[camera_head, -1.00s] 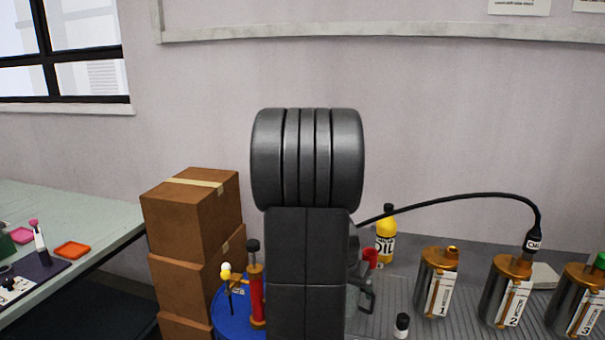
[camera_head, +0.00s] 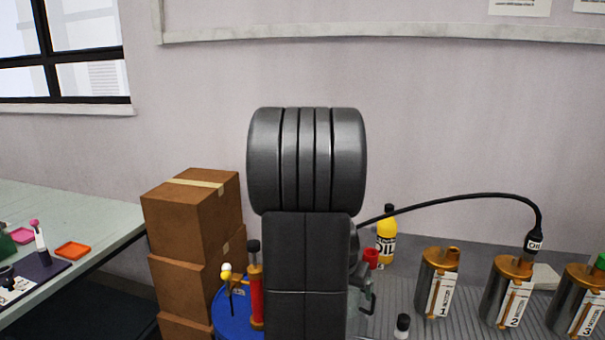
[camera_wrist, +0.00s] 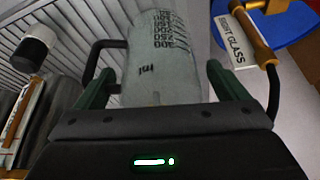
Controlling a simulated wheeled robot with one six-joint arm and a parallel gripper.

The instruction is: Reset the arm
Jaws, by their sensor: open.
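My gripper (camera_wrist: 160,68) is open in the wrist view, its two green fingers spread apart. A clear beaker (camera_wrist: 163,60) with a black ml scale shows between and beyond the fingers. I cannot tell whether either finger touches it. In the head view my dark arm stands upright in the middle and hides most of my gripper.
Pump cylinder 1 (camera_head: 436,285), cylinder 2 (camera_head: 505,290) and cylinder 3 (camera_head: 577,305) stand at right, a black hose running to cylinder 2. A yellow oil bottle (camera_head: 387,237) stands behind. A blue drum (camera_head: 228,310) and stacked boxes (camera_head: 190,220) are at left.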

